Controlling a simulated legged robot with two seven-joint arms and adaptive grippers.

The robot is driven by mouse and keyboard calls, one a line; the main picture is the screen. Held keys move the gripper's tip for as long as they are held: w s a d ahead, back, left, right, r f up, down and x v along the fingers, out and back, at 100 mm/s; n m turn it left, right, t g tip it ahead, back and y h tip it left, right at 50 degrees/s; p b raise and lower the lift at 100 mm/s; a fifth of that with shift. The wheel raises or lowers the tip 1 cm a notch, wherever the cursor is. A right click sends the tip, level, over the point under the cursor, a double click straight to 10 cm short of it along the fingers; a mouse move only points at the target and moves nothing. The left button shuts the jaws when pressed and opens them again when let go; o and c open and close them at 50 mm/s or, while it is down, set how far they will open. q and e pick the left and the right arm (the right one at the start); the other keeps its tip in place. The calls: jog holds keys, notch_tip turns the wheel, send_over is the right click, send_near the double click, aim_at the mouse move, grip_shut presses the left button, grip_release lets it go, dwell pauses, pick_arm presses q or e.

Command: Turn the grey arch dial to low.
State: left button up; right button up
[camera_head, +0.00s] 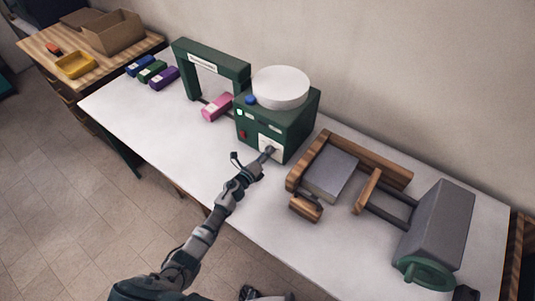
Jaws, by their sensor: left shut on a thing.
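The green machine (291,123) stands at the middle of the white table, with a white round top (281,88). A pale panel (277,142) is on the lower right of its front face, and a small grey dial (269,150) is on that panel. My left gripper (262,156) reaches up to the panel from the front and is shut on the dial. The fingers partly cover the dial, so its pointer and setting cannot be read. A small dark part at the bottom edge of the view may be my right gripper; its fingers are not shown.
A green arch (185,66) with a pink block (217,107) stands left of the machine. Blue, green and purple blocks lie farther left. A wood-and-grey device (330,173) and a grey box with a green wheel (425,273) stand to the right. The table's front left is clear.

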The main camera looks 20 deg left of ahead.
pick_arm(q)
jog(key=shift+a, duration=0.15)
jog(key=o, duration=1.1)
jog(key=shift+o, duration=0.2)
jog(key=shift+a+f, duration=0.1)
jog(key=v, duration=1.2)
jog(key=shift+w, duration=0.1)
